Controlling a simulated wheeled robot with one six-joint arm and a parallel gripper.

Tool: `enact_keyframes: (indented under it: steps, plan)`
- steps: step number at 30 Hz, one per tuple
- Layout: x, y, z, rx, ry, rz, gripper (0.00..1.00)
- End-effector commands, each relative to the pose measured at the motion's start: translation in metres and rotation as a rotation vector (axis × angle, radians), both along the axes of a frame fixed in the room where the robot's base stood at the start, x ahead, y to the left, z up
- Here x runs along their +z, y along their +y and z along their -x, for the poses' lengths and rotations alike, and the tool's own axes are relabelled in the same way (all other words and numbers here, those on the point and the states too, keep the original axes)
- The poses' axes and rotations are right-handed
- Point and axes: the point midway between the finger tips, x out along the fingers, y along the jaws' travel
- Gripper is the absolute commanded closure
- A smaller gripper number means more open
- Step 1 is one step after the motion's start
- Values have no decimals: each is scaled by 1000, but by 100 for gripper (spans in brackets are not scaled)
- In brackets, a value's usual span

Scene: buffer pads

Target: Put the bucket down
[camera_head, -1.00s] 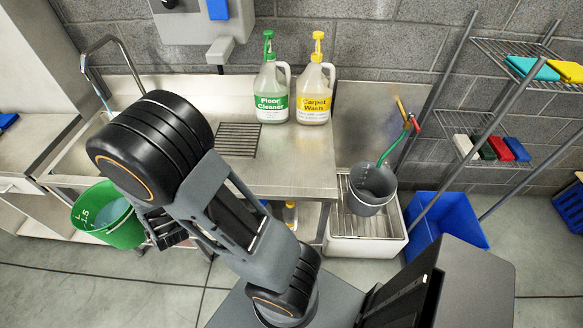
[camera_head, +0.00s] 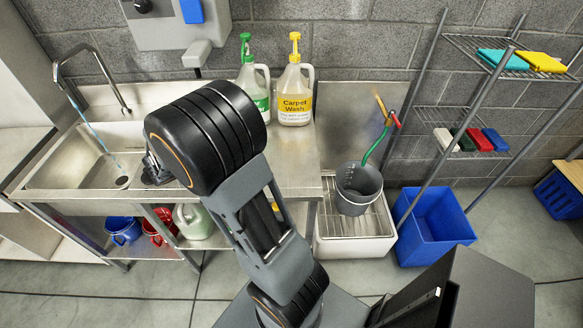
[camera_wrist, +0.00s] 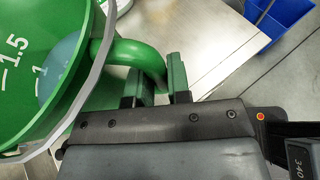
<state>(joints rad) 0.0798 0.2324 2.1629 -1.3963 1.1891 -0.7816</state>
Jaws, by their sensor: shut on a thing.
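The green bucket (camera_wrist: 25,70), with white volume marks and a little bluish liquid, fills the left of the wrist view. My gripper (camera_wrist: 157,85) is shut on its thick green handle (camera_wrist: 128,52). The counter also shows in the head view (camera_head: 304,160), right of my arm.
Two jugs, the green-capped floor cleaner (camera_head: 258,85) and yellow Carpet Wash (camera_head: 294,92), stand at the counter's back. The sink (camera_head: 75,165) with running tap is left. A grey bucket (camera_head: 357,188) sits on a grate, beside a blue bin (camera_head: 435,228) and wire rack (camera_head: 470,108).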

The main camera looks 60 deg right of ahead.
Motion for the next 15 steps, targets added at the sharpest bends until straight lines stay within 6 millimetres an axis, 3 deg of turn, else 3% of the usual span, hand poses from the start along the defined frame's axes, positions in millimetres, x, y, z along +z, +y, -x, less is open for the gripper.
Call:
enact_keyframes:
  steps: [6,15]
  plan:
    - [2,-20,51,-414,-5,3,100]
    - [0,-14,90,-750,-6,4,100]
